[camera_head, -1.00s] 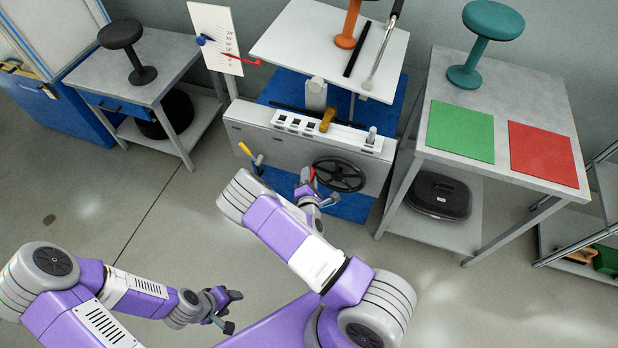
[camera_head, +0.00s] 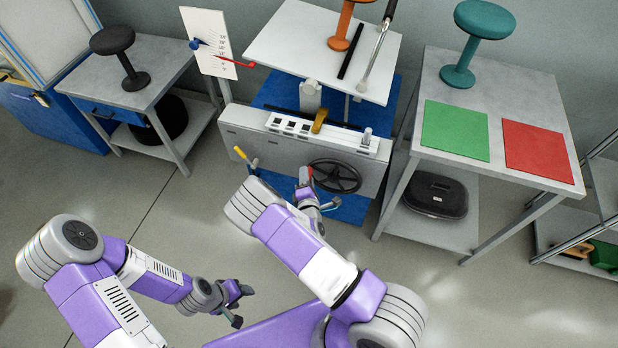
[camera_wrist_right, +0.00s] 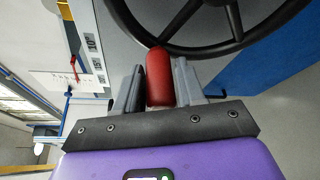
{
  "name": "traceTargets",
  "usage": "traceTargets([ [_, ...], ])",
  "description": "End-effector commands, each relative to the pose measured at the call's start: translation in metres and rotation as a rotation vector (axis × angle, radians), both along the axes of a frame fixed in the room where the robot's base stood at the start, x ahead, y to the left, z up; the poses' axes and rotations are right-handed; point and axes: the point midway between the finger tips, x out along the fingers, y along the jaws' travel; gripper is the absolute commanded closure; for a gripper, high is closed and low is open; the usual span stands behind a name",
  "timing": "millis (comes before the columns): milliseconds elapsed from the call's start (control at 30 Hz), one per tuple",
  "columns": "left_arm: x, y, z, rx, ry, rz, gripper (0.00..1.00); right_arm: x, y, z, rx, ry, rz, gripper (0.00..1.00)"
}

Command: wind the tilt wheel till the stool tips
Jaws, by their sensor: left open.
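The black tilt wheel (camera_head: 335,175) is on the front of the grey machine (camera_head: 235,125). A red handle (camera_head: 306,173) is at its left rim; it also shows in the right wrist view (camera_wrist_right: 159,78). My right gripper (camera_head: 308,184) is at the wheel's left side, with the red handle between its fingers and seemingly closed on it; the right wrist view shows this gripper (camera_wrist_right: 159,85) close up. An orange stool (camera_head: 345,25) stands upright on the white platform (camera_head: 290,45) above the machine; its top is cut off. My left gripper (camera_head: 243,305) is open and empty above the floor.
A scale board (camera_head: 212,45) with red and blue pointers stands left of the platform. A yellow-tipped lever (camera_head: 241,153) sticks out at the machine's left. A black stool (camera_head: 113,40) and a teal stool (camera_head: 484,18) stand on side tables. Green (camera_head: 455,130) and red (camera_head: 536,150) mats lie at right.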

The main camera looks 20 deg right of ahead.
Motion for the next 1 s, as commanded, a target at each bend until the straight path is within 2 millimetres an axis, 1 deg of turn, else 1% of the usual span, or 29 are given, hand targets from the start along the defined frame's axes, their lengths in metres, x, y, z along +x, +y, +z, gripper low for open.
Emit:
traceTargets([
  [33,0.0,0.0,0.0,0.0,0.0,0.0,0.46,0.0,0.0,0.0,0.0,0.0,0.0,0.53],
  [100,0.0,0.0,0.0,0.0,0.0,0.0,0.46,0.0,-0.001,0.0,0.0,0.0,-0.002,0.46],
  [333,0.0,0.0,0.0,0.0,0.0,0.0,0.46,-0.001,-0.001,0.0,-0.002,-0.001,-0.003,0.46],
  [433,0.0,0.0,0.002,0.0,0.0,0.0,0.46,-0.005,0.001,0.001,-0.002,0.002,-0.002,0.46],
  [533,0.0,0.0,0.006,0.0,0.0,0.0,0.46,-0.017,0.005,0.004,-0.002,0.003,0.0,0.46],
  [700,0.0,0.0,0.014,0.0,0.0,0.0,0.46,-0.045,0.015,0.008,-0.003,0.004,0.0,0.46],
  [800,0.0,0.0,0.016,0.0,0.0,0.0,0.46,-0.058,0.02,0.01,-0.003,0.002,0.0,0.46],
  [900,0.0,0.0,0.018,0.0,0.0,0.0,0.46,-0.067,0.022,0.011,-0.001,0.002,-0.001,0.46],
  [1000,0.0,0.0,0.018,0.0,0.0,0.0,0.46,-0.071,0.024,0.012,-0.002,0.0,-0.001,0.46],
])
